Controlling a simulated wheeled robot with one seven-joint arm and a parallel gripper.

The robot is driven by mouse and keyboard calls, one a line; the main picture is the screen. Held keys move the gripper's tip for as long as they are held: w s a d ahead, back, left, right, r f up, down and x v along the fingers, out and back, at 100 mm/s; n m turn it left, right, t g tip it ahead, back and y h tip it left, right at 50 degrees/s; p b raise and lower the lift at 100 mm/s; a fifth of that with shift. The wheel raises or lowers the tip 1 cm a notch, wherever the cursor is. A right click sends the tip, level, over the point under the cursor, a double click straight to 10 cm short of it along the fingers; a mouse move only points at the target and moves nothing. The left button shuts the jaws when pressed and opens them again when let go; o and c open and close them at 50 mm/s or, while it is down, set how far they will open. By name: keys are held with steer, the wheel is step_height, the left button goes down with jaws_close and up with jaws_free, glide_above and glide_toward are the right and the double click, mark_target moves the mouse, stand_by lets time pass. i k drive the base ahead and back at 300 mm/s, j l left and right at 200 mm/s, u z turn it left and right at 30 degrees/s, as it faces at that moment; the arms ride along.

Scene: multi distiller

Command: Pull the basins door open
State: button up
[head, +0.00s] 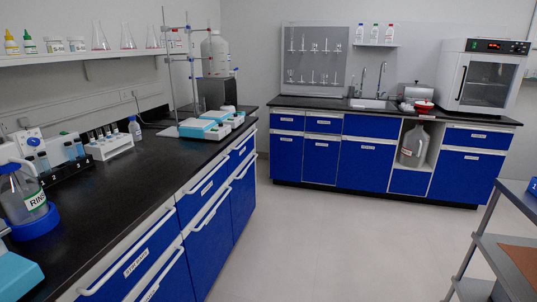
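The basin (368,104) is a small sink with tall faucets, set in the black counter against the back wall. My gripper is not in the head view, and the door is well across the floor from the camera.
Free grey floor (330,245) lies between me and the back cabinets. A long black bench (150,180) with white-handled blue cabinets runs along the left. A metal cart (505,243) stands at the right. A jug (413,147) sits in an open cubby right of the door.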

mark_target(286, 147)
steer(key=i, duration=2.75)
steer(key=i+l, duration=0.1)
steer(key=i, duration=2.6)
steer(key=j+u, duration=0.05)
steer(key=j, duration=0.05)
